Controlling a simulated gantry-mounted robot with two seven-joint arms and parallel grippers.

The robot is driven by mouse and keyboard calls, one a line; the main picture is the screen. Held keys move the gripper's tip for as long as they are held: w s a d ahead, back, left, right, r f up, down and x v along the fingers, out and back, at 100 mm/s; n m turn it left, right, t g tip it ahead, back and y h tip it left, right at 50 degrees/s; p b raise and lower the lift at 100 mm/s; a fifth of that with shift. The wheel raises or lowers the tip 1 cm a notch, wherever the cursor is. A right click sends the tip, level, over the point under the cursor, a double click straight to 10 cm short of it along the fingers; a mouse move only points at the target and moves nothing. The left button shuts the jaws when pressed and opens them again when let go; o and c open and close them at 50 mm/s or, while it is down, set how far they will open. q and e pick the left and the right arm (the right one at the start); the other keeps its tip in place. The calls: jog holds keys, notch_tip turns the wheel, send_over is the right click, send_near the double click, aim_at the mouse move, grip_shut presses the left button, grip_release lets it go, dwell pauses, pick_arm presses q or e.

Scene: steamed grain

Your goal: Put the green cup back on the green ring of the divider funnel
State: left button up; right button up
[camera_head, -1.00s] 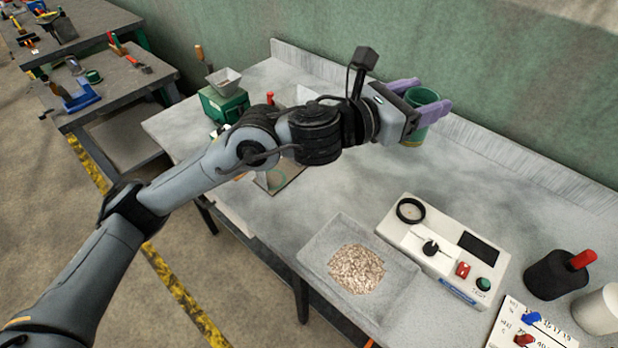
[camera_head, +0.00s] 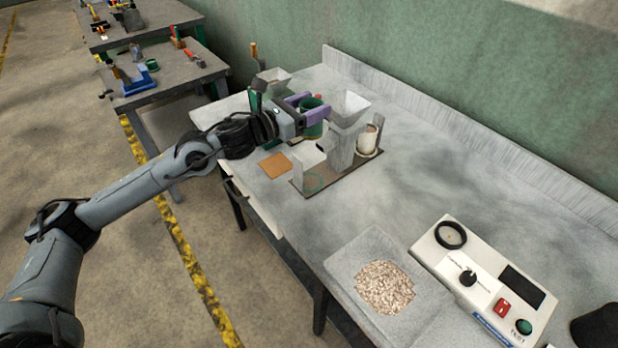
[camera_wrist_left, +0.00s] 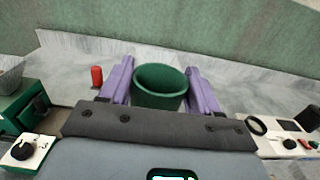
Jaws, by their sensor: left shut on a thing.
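My left gripper (camera_head: 311,108) is shut on the green cup (camera_head: 312,124) and holds it upright, left of and close to the grey divider funnel (camera_head: 348,106). In the left wrist view the dark green cup (camera_wrist_left: 160,92) is between the two purple fingers, its open mouth showing. I cannot see inside to its bottom. The green ring (camera_head: 314,182) lies bare on the funnel's base plate (camera_head: 341,182), at the front left. A white cup (camera_head: 367,140) stands at the funnel's right side. My right gripper is not in view.
A tray of grain (camera_head: 384,287) and a white instrument box (camera_head: 485,283) stand nearer on the bench. An orange-brown pad (camera_head: 274,165) lies left of the base plate. A green machine with a grey hopper (camera_head: 272,79) stands behind my gripper. Free room is right of the funnel.

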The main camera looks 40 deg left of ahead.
pick_arm(q)
jog(key=shift+s+a+f+b, duration=0.1)
jog(key=shift+f+b, duration=0.8)
jog(key=shift+f, duration=3.6)
jog(key=shift+a+f+b, duration=0.1)
jog(key=shift+f+b, duration=0.75)
jog(key=shift+f, duration=3.65)
jog(key=shift+f, duration=0.1)
jog(key=shift+f+b, duration=0.15)
jog(key=shift+b, duration=0.15)
jog(key=o, duration=1.3)
jog(key=shift+o, duration=0.2)
jog(key=shift+r, duration=0.2)
